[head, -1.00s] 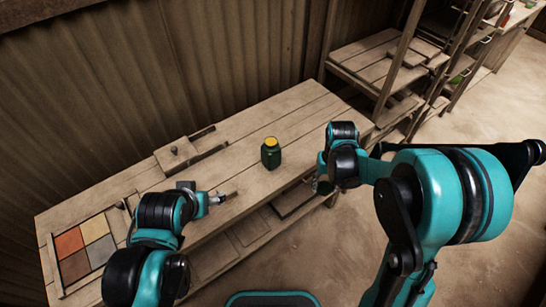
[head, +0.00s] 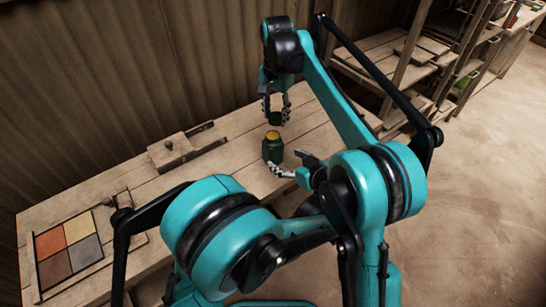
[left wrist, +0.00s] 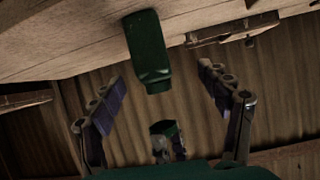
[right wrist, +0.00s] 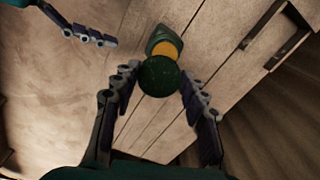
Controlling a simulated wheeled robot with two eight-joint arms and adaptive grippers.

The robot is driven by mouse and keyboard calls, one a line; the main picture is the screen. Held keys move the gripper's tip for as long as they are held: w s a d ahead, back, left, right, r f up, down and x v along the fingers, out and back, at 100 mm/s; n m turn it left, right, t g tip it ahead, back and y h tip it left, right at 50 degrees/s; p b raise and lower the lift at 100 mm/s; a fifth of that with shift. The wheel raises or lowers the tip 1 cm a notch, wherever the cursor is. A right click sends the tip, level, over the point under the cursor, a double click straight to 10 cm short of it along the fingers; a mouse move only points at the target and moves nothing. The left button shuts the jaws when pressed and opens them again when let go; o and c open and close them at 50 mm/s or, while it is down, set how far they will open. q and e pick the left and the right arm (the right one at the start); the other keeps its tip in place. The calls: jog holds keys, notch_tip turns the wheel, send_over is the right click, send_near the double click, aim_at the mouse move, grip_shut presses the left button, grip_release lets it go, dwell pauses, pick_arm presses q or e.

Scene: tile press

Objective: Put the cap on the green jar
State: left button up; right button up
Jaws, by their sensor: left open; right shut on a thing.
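The green jar (head: 272,152), with a yellow top, stands upright on the wooden table. It also shows in the left wrist view (left wrist: 147,48) and, partly covered, in the right wrist view (right wrist: 163,32). My right gripper (head: 276,110) is shut on the dark green cap (right wrist: 159,77), its fingers on both sides. The cap is held above the jar, apart from it; in the right wrist view it covers part of the yellow top. My left gripper (head: 290,164) is open at the jar's near right side. Its two fingers are apart in the left wrist view, with the jar beyond them.
A frame with coloured tiles (head: 69,248) lies at the table's left end. A wooden block with a knob (head: 172,150) lies behind the jar to the left. A shelf unit (head: 385,62) stands at the back right.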

jog(key=shift+a+r, duration=0.5)
pick_arm(q)
jog(key=shift+s+d+f+n+t, duration=0.1)
jog(key=shift+d+f+n+t, duration=0.15)
jog(key=shift+d, duration=0.3)
jog(key=shift+d+f+n+t, duration=0.15)
jog(key=shift+d+f, duration=0.15)
jog(key=shift+d, duration=0.2)
jog(key=shift+a, duration=0.1)
jog(key=x, duration=1.2)
jog(key=shift+r, duration=0.1)
grip_shut()
pick_arm(e)
send_over(272, 136)
jog(key=shift+f, duration=2.5)
jog(key=shift+f, duration=0.9)
